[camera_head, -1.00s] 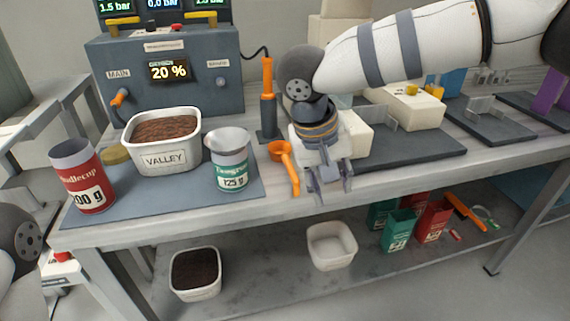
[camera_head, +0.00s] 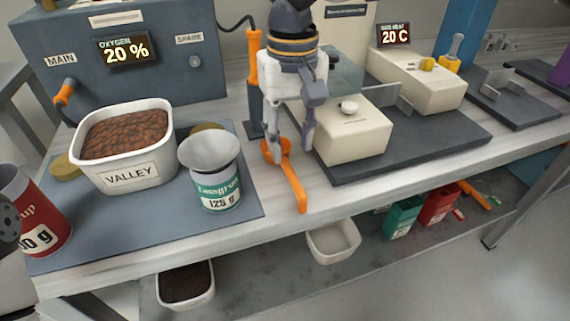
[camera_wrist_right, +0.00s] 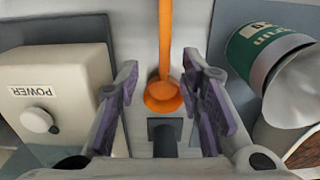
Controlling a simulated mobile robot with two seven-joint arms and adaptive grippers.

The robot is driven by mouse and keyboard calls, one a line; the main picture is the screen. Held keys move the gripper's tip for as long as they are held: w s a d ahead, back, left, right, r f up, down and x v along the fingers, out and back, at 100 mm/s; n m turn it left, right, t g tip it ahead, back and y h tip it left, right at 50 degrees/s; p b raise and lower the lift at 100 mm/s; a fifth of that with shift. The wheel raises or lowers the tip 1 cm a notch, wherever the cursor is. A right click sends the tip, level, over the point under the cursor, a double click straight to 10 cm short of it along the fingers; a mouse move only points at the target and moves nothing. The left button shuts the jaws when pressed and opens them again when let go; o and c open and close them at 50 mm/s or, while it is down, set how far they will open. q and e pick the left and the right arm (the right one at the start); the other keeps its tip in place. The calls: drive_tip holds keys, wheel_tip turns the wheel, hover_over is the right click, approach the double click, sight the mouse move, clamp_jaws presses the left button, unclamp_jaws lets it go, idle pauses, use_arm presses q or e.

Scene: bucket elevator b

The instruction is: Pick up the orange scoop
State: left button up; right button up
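The orange scoop (camera_head: 291,186) lies on the light worktop, to the right of the teal-labelled can, its handle pointing toward the front edge. In the right wrist view the scoop's bowl (camera_wrist_right: 163,97) sits between the fingers, with its handle running up and away. My right gripper (camera_head: 293,148) is open, its two fingers pointing down on either side of the bowl area. In the right wrist view gaps show between both fingers and the scoop. I cannot tell the exact height of the fingertips. My left gripper is not seen; only a dark arm part shows at the left edge.
A cream POWER box (camera_wrist_right: 50,85) stands close beside the right gripper on a dark plate. The teal-labelled can (camera_head: 212,180) with a funnel top is on the other side. A VALLEY tub (camera_head: 124,148), red can (camera_head: 37,215) and upright orange-handled tool (camera_head: 253,60) stand nearby.

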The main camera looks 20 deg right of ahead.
sight(286, 161)
drive_tip(key=f, duration=0.5)
drive_tip(key=shift+w+a+f, duration=0.25)
drive_tip(key=shift+w+f, duration=0.05)
drive_tip(key=shift+f, duration=0.05)
drive_tip(key=shift+c, duration=0.6)
clamp_jaws()
drive_tip(key=shift+r, duration=0.15)
wheel_tip(286, 161, up, 10)
drive_tip(key=shift+f, duration=0.1)
